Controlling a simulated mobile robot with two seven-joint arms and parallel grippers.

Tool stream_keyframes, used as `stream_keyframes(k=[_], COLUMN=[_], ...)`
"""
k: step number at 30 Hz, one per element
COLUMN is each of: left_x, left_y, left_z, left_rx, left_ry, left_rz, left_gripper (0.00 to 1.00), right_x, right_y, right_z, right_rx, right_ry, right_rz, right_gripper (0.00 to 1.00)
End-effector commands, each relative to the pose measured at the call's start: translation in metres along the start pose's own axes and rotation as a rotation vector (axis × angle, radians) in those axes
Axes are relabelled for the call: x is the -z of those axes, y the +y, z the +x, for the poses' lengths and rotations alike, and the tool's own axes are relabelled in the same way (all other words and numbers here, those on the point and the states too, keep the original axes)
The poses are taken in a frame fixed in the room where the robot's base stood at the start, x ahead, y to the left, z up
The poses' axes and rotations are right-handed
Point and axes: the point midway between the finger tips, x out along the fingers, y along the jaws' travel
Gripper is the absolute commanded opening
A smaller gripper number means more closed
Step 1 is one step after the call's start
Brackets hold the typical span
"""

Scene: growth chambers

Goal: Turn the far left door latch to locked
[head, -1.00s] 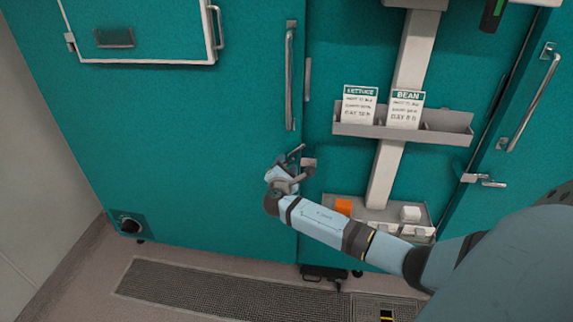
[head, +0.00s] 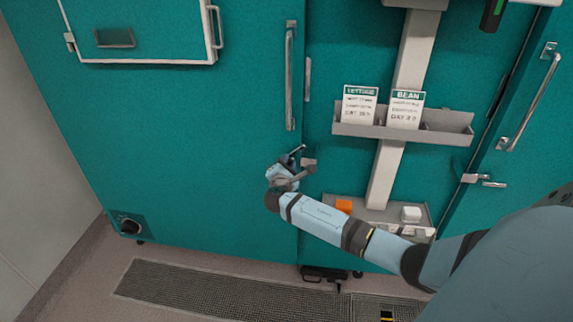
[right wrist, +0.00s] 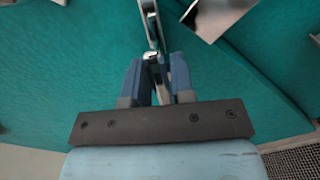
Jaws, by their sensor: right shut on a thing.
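The far left door (head: 210,140) is a large teal panel that looks closed, with a long vertical metal handle (head: 290,80) near its right edge. Its metal latch lever (head: 299,149) is below that handle and is partly hidden behind my gripper. My right gripper (head: 290,165) is at the latch. In the right wrist view, my right gripper's two blue fingers (right wrist: 157,75) are closed around the metal lever (right wrist: 150,25), which extends upward away from them. My left gripper is not in view.
A grey rack (head: 352,131) with lettuce and bean cards is right of the door. A lower tray (head: 330,200) holds an orange block (head: 344,206) and white items. Another door's latch (head: 485,180) is at right. A floor grate (head: 220,300) runs below.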

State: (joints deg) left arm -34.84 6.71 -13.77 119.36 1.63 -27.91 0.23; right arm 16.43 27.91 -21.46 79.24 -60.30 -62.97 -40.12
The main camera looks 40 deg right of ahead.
Motion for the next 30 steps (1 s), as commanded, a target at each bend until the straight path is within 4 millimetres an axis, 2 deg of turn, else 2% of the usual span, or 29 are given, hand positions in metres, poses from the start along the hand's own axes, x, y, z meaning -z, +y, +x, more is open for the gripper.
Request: stream_keyframes(k=[8,21,30], left_x=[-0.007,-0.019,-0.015], left_y=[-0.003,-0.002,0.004], left_z=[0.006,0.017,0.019], left_rx=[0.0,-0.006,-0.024], left_ry=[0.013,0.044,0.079], left_rz=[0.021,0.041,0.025], left_gripper=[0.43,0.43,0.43], right_x=[0.003,0.004,0.004], right_y=[-0.004,-0.005,-0.005], right_z=[-0.001,-0.001,-0.001], right_rx=[0.001,0.0,0.001], right_ry=[0.001,0.0,0.0], right_rz=[0.151,0.524,0.704], right_gripper=[0.0,0.0,0.0])
